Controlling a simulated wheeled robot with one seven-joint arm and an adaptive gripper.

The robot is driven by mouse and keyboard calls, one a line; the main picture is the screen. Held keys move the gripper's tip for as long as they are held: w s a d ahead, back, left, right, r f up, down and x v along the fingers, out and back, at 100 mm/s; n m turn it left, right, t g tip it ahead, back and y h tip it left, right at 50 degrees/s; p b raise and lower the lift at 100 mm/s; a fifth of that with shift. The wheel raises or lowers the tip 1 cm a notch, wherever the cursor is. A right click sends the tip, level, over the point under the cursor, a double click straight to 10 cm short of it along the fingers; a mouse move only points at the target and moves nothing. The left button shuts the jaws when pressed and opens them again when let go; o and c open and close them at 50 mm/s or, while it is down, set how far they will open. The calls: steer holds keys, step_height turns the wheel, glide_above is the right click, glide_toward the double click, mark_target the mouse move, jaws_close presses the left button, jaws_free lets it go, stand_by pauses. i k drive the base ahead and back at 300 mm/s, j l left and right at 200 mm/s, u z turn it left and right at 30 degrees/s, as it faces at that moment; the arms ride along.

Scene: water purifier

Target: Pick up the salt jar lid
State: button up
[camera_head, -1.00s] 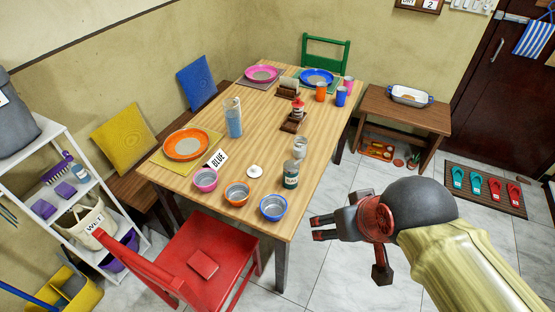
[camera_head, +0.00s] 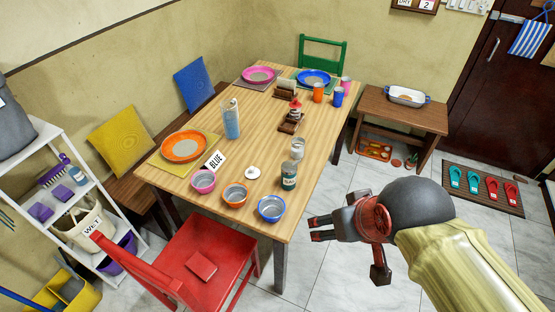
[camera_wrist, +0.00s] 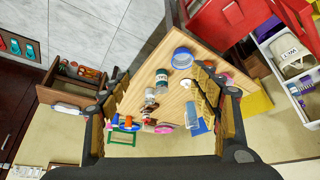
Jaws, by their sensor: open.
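A small white round lid (camera_head: 253,172) lies flat on the wooden table (camera_head: 260,120), near its front edge. The dark green jar with a pale label (camera_head: 289,176) stands upright to its right; I cannot read the label clearly. My gripper (camera_head: 312,228) is open and empty, off the table's right side, well apart from the lid and the jar.
A pink bowl (camera_head: 203,181), an orange bowl (camera_head: 235,195) and a blue bowl (camera_head: 271,208) line the table's front edge. A "BLUE" card (camera_head: 215,161) stands left of the lid, a glass jar (camera_head: 298,149) behind the green jar. A red chair (camera_head: 205,255) stands in front.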

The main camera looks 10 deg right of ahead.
mark_target(252, 172)
steer(key=i+l+u, duration=0.2)
steer(key=i+l, duration=0.2)
steer(key=i+l+u, duration=0.2)
steer(key=i+l, duration=0.2)
steer(key=i+l+u, duration=0.15)
steer(key=i+l, duration=0.2)
steer(key=l, duration=0.3)
